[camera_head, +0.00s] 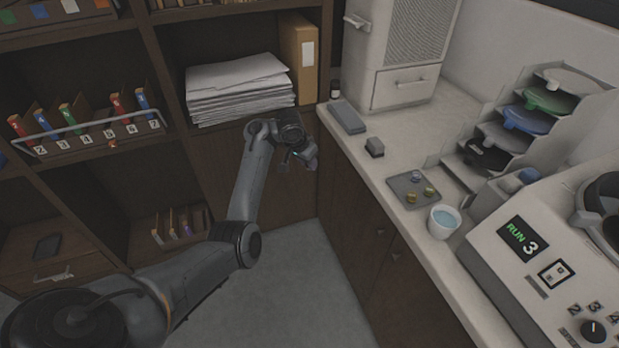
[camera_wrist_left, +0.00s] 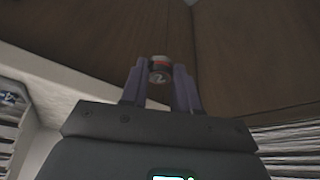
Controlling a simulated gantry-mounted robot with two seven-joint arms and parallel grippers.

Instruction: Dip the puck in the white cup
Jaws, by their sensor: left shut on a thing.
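The white cup (camera_head: 436,231) stands on the counter, holding light blue liquid. It is upright, just left of the press. In the left wrist view, my left gripper (camera_wrist_left: 160,82) is shut on a small round puck (camera_wrist_left: 160,66), with a dark face marked with a pale 2 and a red band. In the head view, my left gripper (camera_head: 287,162) is in front of the cabinet below the paper stack, well left of the cup and away from it. The puck cannot be made out there. My right gripper is not in view.
A grey tray (camera_head: 397,183) with several small yellowish pieces lies behind the cup. A dark block (camera_head: 375,148) and a grey box (camera_head: 347,117) sit farther back on the counter. The press (camera_head: 506,280) with a RUN 3 display stands right of the cup. A tiered rack (camera_head: 497,133) stands behind.

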